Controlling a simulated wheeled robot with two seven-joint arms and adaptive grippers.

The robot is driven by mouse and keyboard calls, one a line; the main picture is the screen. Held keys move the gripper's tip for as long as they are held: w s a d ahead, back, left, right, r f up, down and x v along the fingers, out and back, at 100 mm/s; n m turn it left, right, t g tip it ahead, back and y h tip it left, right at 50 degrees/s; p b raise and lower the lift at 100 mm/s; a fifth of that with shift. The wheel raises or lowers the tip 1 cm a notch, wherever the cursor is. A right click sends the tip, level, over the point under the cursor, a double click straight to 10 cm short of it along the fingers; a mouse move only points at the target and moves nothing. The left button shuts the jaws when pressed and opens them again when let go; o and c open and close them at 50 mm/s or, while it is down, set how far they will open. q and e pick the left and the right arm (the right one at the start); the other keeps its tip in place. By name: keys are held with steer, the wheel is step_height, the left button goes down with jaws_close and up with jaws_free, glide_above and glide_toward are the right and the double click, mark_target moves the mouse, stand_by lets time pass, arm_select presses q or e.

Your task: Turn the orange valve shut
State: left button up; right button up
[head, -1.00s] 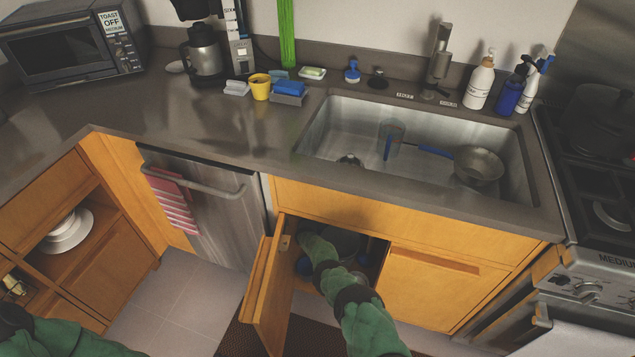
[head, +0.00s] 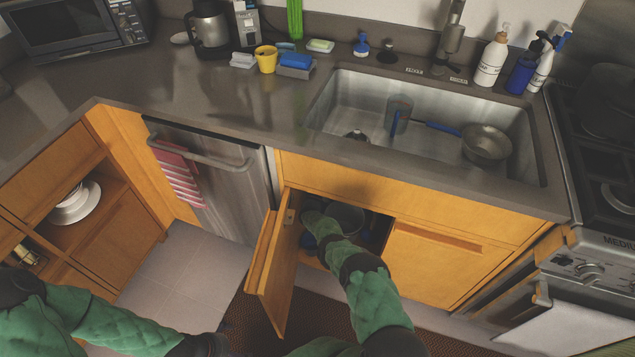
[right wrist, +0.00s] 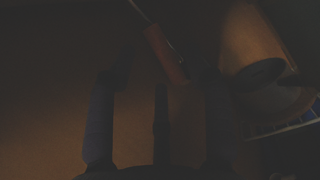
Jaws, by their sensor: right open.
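In the dark right wrist view, a dull red-orange bar (right wrist: 167,55), which looks like the valve's handle, slants just beyond the fingertips. A thin pale line runs from its upper end. My right gripper (right wrist: 160,88) is open, with one finger on each side and the bar ahead of the gap, closer to the right finger. I cannot tell whether they touch. In the head view my right arm reaches into the open cabinet under the sink, and its gripper is hidden there.
The open cabinet door (head: 273,268) stands left of my right arm. A dark round pot-like thing (head: 346,217) is inside the cabinet. A pale rounded object (right wrist: 252,45) is right of the bar. The counter edge and sink (head: 335,95) are above.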

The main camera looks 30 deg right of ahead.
steer(key=v, duration=1)
steer(key=shift+r, duration=0.1)
